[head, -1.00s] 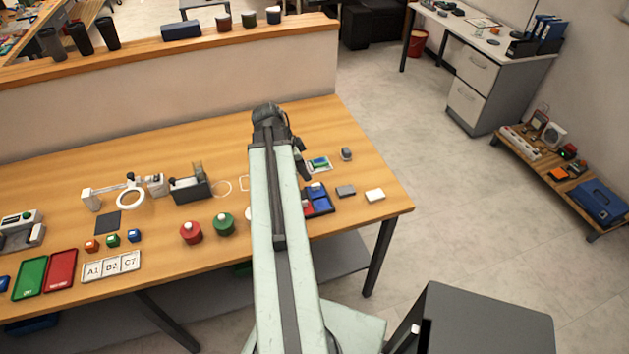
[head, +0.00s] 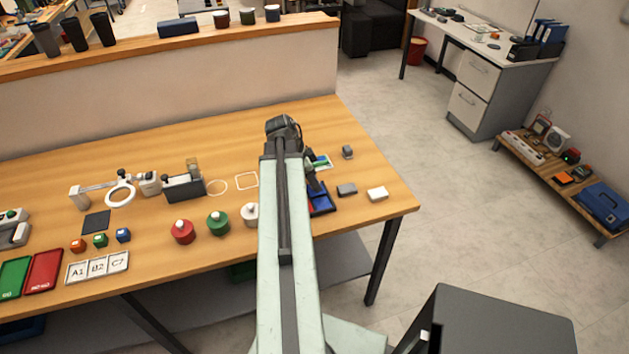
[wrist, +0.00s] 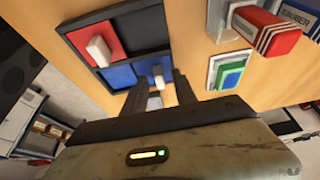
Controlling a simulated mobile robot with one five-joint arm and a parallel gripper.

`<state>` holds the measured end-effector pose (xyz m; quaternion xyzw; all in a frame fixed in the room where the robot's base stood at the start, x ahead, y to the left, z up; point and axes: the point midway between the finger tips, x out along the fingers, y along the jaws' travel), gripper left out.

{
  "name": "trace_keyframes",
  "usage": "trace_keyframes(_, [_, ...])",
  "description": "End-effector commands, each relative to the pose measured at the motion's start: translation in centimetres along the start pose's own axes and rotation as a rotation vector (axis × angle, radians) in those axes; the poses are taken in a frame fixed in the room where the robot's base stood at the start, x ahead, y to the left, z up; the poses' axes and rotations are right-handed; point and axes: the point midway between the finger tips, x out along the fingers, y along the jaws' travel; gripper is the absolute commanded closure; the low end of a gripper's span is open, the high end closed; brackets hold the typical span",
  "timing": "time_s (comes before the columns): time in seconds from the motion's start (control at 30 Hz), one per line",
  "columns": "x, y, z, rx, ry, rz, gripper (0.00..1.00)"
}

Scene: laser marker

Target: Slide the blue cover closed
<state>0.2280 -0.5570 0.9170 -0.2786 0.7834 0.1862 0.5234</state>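In the wrist view a dark tray (wrist: 126,29) has a red cover (wrist: 82,38) with a white knob and a blue cover (wrist: 119,77) below it. The blue cover has its own white knob (wrist: 158,76). My gripper (wrist: 163,78) points at this knob with its two dark fingers apart, one on each side of it. I cannot tell if they touch it. A small pale patch between the fingers is unclear. In the head view my gripper (head: 319,187) is over the blue cover (head: 323,203), and my arm hides part of the tray.
A card with a green and blue patch (wrist: 230,72) and a red-ended block (wrist: 268,33) are close by. The table (head: 383,218) ends just beyond the white block.

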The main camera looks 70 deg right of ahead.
Motion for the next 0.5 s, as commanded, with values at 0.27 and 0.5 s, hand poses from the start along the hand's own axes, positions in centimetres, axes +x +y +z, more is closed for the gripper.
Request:
trace_keyframes(0.27, [-0.06,-0.02,0.03,-0.001,0.0,-0.001,1.0])
trace_keyframes(0.5, [-0.07,-0.05,0.06,-0.001,0.0,-0.001,1.0])
